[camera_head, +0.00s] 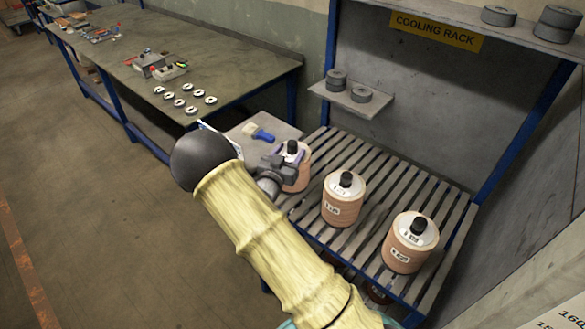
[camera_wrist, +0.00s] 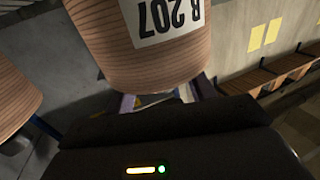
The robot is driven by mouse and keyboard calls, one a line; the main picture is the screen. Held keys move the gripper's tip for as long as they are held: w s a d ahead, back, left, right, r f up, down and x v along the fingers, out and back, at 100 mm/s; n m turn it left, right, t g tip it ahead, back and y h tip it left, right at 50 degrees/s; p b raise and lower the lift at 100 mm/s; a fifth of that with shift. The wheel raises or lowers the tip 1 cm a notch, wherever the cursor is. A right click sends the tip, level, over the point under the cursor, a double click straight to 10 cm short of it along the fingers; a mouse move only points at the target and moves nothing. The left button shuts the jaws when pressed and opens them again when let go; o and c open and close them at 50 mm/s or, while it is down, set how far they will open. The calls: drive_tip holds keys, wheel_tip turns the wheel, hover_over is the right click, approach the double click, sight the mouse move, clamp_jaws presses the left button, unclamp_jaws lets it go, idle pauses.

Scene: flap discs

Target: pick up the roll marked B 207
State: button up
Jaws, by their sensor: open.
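The roll marked B 207 (camera_wrist: 180,55) fills the top of the wrist view, tan and ribbed, its white label upside down there. In the head view this roll (camera_head: 303,177) stands at the far left end of the slatted rack, with a black knob on top, partly hidden by my wrist. My gripper (camera_head: 291,153) is open, its purple-edged fingers near the top of this roll around the knob. The wrist view shows the fingers (camera_wrist: 165,98) apart at the roll's top end; I cannot tell whether they touch it.
Two similar labelled rolls, a middle one (camera_head: 342,203) and a right one (camera_head: 408,246), stand on the slatted rack (camera_head: 375,232). A brush (camera_head: 259,133) lies on a grey surface beyond my wrist. A small shelf (camera_head: 345,97) holds dark discs. A workbench (camera_head: 235,75) stands at left.

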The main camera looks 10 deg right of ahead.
drive_tip(key=shift+c, duration=0.4)
clamp_jaws()
idle(0.9)
drive_tip(key=shift+w+r, duration=0.1)
drive_tip(key=shift+r, duration=0.1)
